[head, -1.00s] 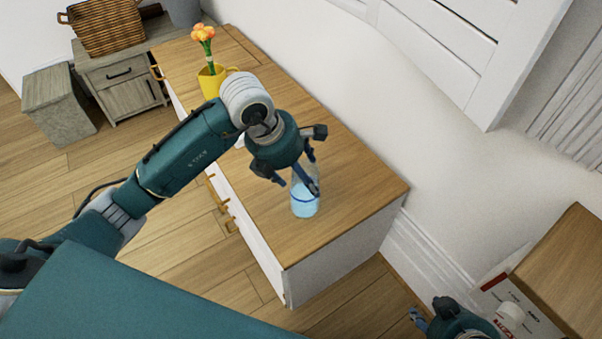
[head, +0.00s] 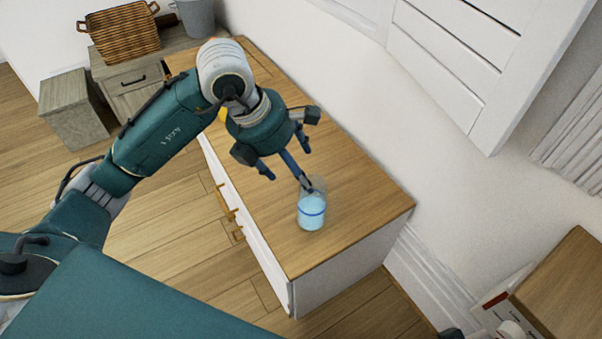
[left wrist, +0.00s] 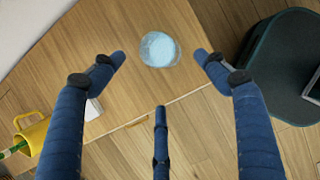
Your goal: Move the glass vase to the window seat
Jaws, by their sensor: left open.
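The glass vase (head: 312,214) is clear with a light blue lower part. It stands upright near the front end of the wooden cabinet top (head: 350,190). In the left wrist view the vase (left wrist: 159,50) shows from above, beyond the spread fingertips. My left gripper (head: 289,170) is open and empty, up and to the left of the vase. One fingertip overlaps the vase's rim in the head view; I cannot tell whether it touches. Only a dark scrap of my right gripper (head: 452,334) shows at the bottom edge. I cannot make out the window seat.
A yellow mug (left wrist: 34,133) stands on the cabinet, mostly hidden by my arm in the head view. A wicker basket (head: 122,30) and a grey pot (head: 195,17) are at the back left. White shutters (head: 470,60) and a wooden-topped unit (head: 565,285) are at the right.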

